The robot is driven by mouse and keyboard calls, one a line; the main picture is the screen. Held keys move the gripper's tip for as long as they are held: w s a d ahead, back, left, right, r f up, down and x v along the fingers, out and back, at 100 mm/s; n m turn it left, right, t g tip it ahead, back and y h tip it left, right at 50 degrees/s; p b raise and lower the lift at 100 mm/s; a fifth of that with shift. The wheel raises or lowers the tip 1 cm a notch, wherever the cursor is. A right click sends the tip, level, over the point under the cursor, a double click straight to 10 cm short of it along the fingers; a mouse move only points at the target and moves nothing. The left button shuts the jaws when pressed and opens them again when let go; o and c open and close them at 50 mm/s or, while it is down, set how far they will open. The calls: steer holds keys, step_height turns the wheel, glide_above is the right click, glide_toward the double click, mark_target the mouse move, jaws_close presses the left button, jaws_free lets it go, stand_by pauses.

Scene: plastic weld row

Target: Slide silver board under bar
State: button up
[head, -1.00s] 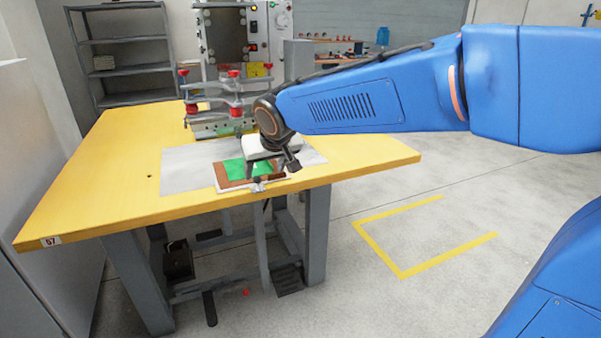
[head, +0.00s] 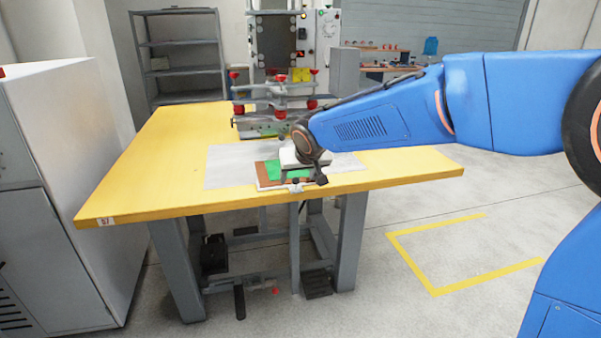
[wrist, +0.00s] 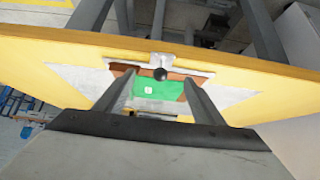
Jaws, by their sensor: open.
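A flat silver-grey sheet (head: 228,168) lies on the yellow table; it also shows in the wrist view (wrist: 80,80). I cannot tell whether this is the silver board. A brown-edged board (head: 266,177) with a green field (wrist: 150,90) lies over its near part, with a small pale clamp-like piece and dark knob (wrist: 160,73) at the table's edge. My gripper (head: 318,178) is just above this board, partly hidden by its own body. In the wrist view my gripper (wrist: 160,82) is open, fingers apart over the green field, nothing visibly held. A bar with red knobs (head: 270,103) crosses the machine behind.
The welding machine (head: 275,45) stands at the table's back. The yellow table (head: 140,182) is bare at left and right. A grey cabinet (head: 65,150) stands left, shelves (head: 180,50) stand behind. Floor at right is open, with a yellow marking (head: 435,290).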

mark_target(297, 179)
steer(key=shift+x, duration=2.15)
steer(key=shift+w+f, duration=0.2)
steer(key=shift+f, duration=0.35)
steer(key=shift+r, duration=0.15)
steer(key=c, duration=1.2)
steer(key=shift+w+a, duration=0.1)
